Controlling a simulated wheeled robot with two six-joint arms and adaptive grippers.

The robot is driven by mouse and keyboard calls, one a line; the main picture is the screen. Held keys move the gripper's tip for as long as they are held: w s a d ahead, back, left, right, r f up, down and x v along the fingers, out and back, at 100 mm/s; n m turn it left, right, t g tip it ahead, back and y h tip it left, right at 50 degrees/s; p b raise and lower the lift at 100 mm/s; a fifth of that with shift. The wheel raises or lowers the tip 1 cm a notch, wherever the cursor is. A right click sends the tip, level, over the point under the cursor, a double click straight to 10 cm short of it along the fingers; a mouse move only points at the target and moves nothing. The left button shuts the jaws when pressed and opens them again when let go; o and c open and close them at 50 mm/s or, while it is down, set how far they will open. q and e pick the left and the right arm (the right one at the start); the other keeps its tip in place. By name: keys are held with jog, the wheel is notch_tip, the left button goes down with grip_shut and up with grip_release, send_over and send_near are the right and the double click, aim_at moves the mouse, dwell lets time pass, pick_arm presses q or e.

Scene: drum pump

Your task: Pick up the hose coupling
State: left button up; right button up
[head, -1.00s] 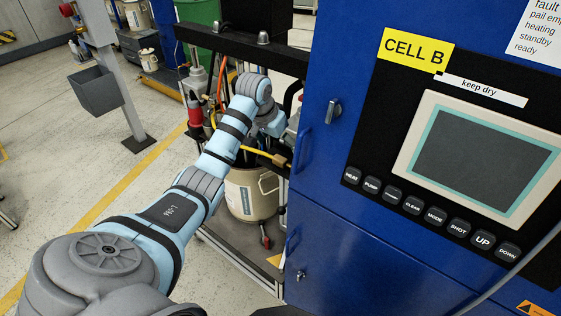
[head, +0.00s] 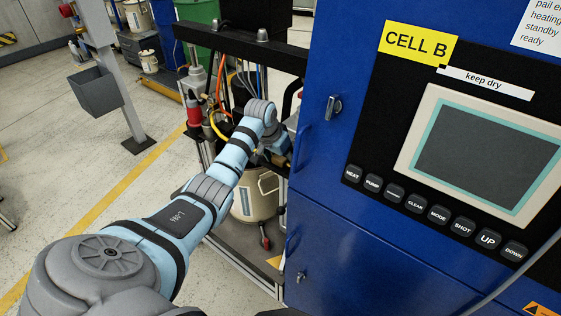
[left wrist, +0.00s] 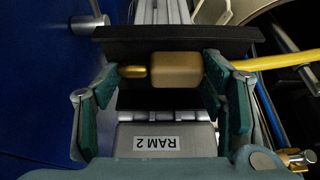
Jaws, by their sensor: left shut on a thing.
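The hose coupling (left wrist: 177,70) is a brass-coloured block with a narrow nose at its left end in the left wrist view. A yellow hose (left wrist: 272,62) runs from its right side. My left gripper (left wrist: 160,74) is shut on the coupling lengthwise, one green pad at the nose and the other at the hose end. In the head view my left gripper (head: 274,150) is low beside the blue cabinet, partly hidden by its own wrist. The yellow hose (head: 217,124) loops out behind my arm there. My right gripper is not in view.
A grey block labelled RAM 2 (left wrist: 160,138) lies close to the coupling, with a dark bar (left wrist: 170,42) behind it. The blue cabinet (head: 325,190) stands close to the right of my gripper. A beige pail (head: 252,198) is below.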

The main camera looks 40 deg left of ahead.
aim_at(282, 160)
pick_arm(q)
jog(key=shift+c, duration=1)
notch_tip(282, 160, up, 10)
jog(key=p, duration=0.1)
